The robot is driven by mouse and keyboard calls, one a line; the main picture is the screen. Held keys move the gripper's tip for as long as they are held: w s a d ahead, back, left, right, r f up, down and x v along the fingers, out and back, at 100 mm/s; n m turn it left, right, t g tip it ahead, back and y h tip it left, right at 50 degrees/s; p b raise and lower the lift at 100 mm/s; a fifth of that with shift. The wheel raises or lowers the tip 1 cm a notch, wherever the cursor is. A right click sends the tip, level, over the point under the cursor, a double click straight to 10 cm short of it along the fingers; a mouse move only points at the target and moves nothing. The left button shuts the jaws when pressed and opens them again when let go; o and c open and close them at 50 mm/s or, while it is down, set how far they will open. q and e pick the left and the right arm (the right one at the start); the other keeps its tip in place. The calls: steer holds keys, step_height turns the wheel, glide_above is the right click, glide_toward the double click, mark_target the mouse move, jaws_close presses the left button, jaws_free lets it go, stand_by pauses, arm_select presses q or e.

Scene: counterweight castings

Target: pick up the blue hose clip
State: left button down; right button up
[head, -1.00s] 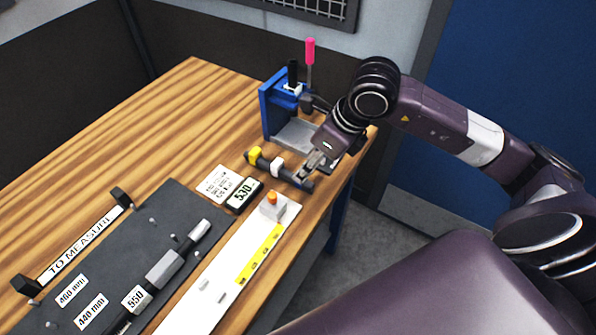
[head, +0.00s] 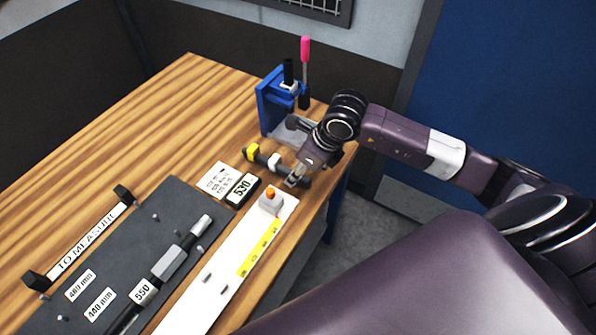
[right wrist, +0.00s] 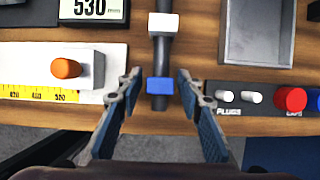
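The blue hose clip (right wrist: 159,86) sits around a dark hose (right wrist: 159,57) near its front end, in the right wrist view. In the head view the hose (head: 263,158) lies on the bench and my gripper mostly hides its blue clip. My right gripper (right wrist: 159,76) is open, pointing down, with one finger on each side of the blue clip. Gaps show between both fingers and the clip. A white clip (right wrist: 163,23) and a yellow clip (head: 251,153) are further along the hose. My left gripper is not in view.
A scale board with an orange button (right wrist: 66,68) is left of my gripper; plugs (right wrist: 238,97) and a red cap (right wrist: 291,99) are right. A 530 display (head: 242,189) and blue fixture (head: 270,105) stand nearby. The bench's front edge is close.

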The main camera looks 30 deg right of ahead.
steer(key=c, duration=0.5)
steer(key=shift+o, duration=0.2)
steer(key=shift+r, duration=0.1)
